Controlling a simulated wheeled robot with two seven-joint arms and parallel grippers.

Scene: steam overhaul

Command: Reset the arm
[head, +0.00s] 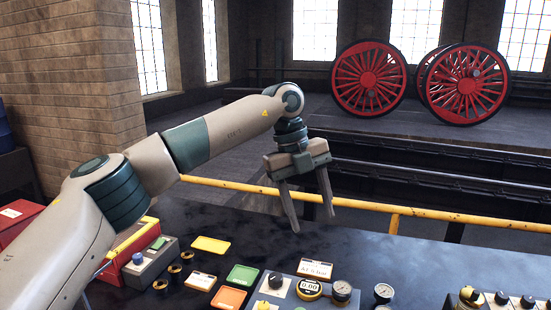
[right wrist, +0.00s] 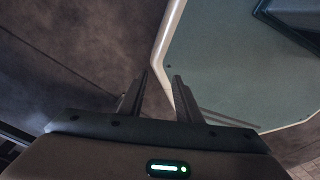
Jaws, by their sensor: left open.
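My left arm (head: 230,122) comes in from the left in the head view, pale with dark green joints. It reaches out over the dark bench. My left gripper (head: 312,222) points down, open and empty, above the bench near the yellow rail. My right gripper (right wrist: 162,78) shows only in the right wrist view. Its two dark fingers stand apart with nothing between them. My right arm is not seen in the head view.
Red wheels (head: 369,79) stand beyond. Space above the bench is clear.

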